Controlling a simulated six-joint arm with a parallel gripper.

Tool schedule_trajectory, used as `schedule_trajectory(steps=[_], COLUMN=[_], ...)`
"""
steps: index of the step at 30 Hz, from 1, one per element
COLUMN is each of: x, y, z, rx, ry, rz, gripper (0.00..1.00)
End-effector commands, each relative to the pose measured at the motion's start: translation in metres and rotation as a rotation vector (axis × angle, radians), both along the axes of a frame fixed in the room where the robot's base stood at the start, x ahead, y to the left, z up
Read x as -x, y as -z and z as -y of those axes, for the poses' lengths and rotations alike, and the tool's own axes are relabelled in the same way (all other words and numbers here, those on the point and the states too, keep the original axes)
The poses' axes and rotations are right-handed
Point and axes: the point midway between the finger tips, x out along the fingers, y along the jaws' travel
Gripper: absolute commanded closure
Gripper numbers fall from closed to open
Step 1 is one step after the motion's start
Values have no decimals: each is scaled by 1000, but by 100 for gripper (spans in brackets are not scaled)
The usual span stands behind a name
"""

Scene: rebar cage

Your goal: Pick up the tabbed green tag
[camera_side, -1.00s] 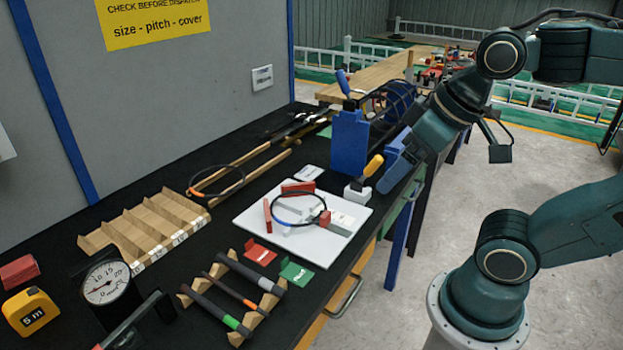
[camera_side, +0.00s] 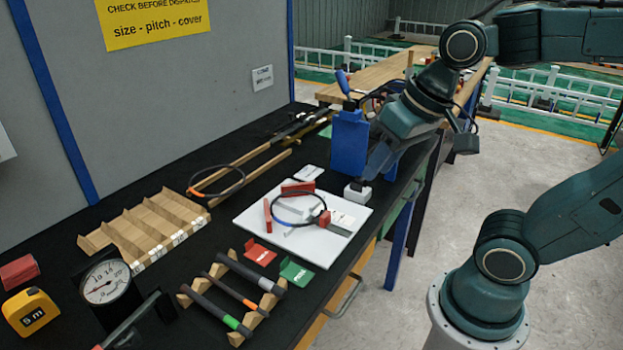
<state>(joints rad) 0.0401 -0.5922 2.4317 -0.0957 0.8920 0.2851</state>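The tabbed green tag (camera_side: 297,273) lies on the black bench top, just in front of the white board and right of the red tag. It has a raised tab and small white lettering. My gripper (camera_side: 370,174) is well behind and to the right of it, above the bench's right edge beside the blue holder. It is apart from the tag. It appears dark and edge-on, so I cannot see whether its fingers are open or shut.
A red tabbed tag (camera_side: 260,252) lies left of the green one. A wooden rack (camera_side: 242,298) with bars stands in front. The white board (camera_side: 343,246) with a black ring is behind, and the blue holder (camera_side: 349,146) is farther back.

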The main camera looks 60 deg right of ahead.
Motion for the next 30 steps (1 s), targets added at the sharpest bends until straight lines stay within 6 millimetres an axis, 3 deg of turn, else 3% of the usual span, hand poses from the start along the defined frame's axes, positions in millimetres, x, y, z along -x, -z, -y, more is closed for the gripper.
schedule_trajectory(steps=[14, 30], x=[-71, -136], y=[28, 85], z=[-12, -13], rx=[-299, -533], ry=[509, 1112], rz=[-248, -570], gripper=[72, 72])
